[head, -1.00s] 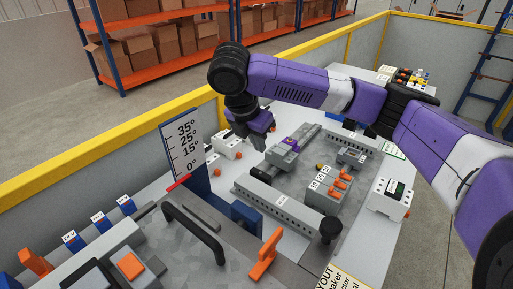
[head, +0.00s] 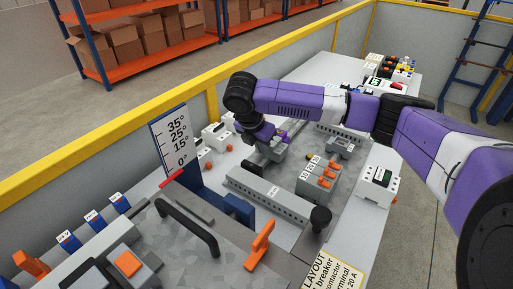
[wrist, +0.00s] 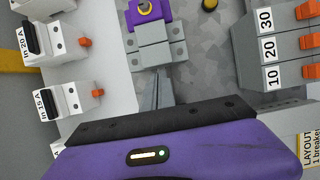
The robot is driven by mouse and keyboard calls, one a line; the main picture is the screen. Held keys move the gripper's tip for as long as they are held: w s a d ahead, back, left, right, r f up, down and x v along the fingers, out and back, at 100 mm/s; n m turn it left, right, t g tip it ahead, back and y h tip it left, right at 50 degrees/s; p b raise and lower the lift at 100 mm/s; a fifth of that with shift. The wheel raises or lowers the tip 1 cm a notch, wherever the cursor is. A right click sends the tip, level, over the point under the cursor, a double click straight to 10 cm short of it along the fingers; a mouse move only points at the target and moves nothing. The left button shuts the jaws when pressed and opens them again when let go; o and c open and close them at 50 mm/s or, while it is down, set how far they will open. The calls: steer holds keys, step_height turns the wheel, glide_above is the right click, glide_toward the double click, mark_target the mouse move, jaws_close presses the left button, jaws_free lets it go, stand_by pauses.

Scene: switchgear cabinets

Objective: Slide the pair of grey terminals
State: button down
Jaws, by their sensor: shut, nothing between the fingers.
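The pair of grey terminals (wrist: 157,45) sits side by side on the grey mounting plate, near the top centre of the wrist view. A purple block (wrist: 149,12) with a yellow ring adjoins their far side. In the head view the terminals (head: 267,151) are partly hidden by my wrist. My gripper (wrist: 160,76) is shut and empty, its narrow grey fingers pointing at the near side of the terminals. The tips are very close to the seam between the two; I cannot tell whether they touch. In the head view my gripper's fingertips are hidden.
A block with orange levers, labelled 10, 20 and 30 (wrist: 276,48), stands right of the terminals. White breakers (wrist: 66,98) with orange toggles stand to the left. A slotted grey duct (head: 268,199) runs in front, with a black knob (head: 320,217) near its end. Bare plate lies between terminals and levers.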

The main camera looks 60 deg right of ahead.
steer(key=shift+d, duration=0.25)
steer(key=shift+s+d, duration=0.15)
steer(key=shift+d, duration=1.95)
